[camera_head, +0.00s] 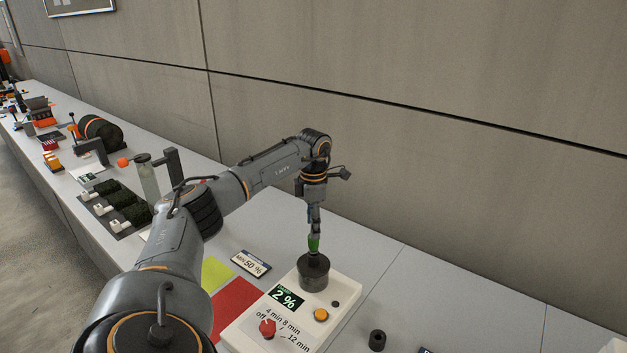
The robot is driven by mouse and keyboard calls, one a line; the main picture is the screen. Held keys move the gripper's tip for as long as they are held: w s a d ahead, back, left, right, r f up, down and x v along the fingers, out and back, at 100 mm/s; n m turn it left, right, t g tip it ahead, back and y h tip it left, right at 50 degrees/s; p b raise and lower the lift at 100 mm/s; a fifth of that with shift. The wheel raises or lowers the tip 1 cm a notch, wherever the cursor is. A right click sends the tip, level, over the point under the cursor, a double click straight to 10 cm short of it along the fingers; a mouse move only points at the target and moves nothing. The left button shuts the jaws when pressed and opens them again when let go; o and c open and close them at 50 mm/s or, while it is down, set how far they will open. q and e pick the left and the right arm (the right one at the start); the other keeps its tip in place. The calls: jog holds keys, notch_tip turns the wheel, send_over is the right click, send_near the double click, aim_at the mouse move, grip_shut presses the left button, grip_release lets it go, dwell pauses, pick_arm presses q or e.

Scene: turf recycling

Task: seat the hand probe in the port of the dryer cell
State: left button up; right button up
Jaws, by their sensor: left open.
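The dryer cell is a white box (247,325) at the lower middle, with a "2 %" display, a red knob, an orange button and a black round port (314,274) on top. The hand probe appears to be the green-handled piece (314,243), standing upright at the port's top. Its lower end is hidden, so I cannot tell how deep it sits. My left gripper (314,228) points straight down at the top of the green handle. Its jaws are open; the fingers are too small to tell whether they touch the handle. My right gripper is not in view.
A black hollow cylinder (377,340) stands on the bench right of the dryer cell. A "MIN 50 %" sign (251,263) and yellow (217,273) and red (236,303) patches lie to the left. A dark tray (126,231) with turf pieces is farther left. The wall runs behind.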

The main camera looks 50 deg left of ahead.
pick_arm(q)
notch_tip(320, 180, up, 7)
jog(key=shift+f, duration=0.2)
dwell(0.6)
